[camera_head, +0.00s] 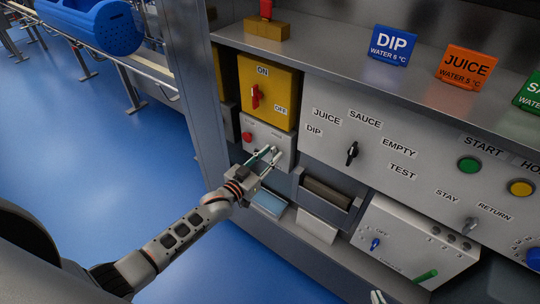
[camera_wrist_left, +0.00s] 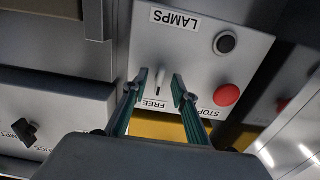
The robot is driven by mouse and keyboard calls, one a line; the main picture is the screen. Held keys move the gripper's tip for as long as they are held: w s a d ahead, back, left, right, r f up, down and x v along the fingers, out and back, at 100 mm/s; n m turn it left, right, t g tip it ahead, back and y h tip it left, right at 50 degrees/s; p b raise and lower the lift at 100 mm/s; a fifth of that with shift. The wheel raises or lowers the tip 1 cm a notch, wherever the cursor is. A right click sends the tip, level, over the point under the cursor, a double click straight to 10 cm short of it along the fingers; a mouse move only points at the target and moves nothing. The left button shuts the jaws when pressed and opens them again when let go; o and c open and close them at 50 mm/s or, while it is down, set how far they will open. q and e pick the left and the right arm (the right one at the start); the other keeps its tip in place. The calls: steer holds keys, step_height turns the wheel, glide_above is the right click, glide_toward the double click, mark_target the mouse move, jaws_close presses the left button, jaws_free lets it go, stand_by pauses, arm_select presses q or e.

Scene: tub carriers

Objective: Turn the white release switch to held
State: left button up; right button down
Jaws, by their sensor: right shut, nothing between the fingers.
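The white release switch (camera_wrist_left: 161,78) shows in the left wrist view as a small pale lever on a light grey panel (camera_wrist_left: 190,60), close to an upside-down FREE label (camera_wrist_left: 155,104). I cannot make out a held label or be sure of the lever's setting. My left gripper (camera_wrist_left: 160,82) is open, one finger on each side of the lever; I cannot tell whether either touches it. In the head view my left gripper (camera_head: 271,153) is at that panel (camera_head: 257,132), below the yellow ON/OFF box, and mostly hides the switch. My right gripper (camera_head: 378,297) barely shows at the bottom edge.
The same panel carries a red STOP button (camera_wrist_left: 227,95), a black button (camera_wrist_left: 226,43) and a LAMPS label. A yellow box (camera_head: 276,84) with a red handle is just above. A black selector knob (camera_head: 352,153) is to the right. Drawer-like bins (camera_head: 322,200) lie below.

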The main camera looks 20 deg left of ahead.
arm_select(q)
steer(key=v, duration=1.1)
steer(key=shift+s, duration=0.4)
steer(key=shift+a, duration=0.1)
steer(key=s+d+f+g+y, duration=0.1)
steer(key=s+f+g, duration=0.2)
steer(key=s+f, duration=0.3)
steer(key=s+d+f+g+y, duration=0.2)
steer(key=s+f, duration=0.3)
steer(key=s, duration=1)
steer(key=shift+d+f+g, duration=0.3)
steer(key=shift+f+g, duration=0.05)
steer(key=shift+g, duration=0.25)
steer(key=shift+w+d, duration=0.1)
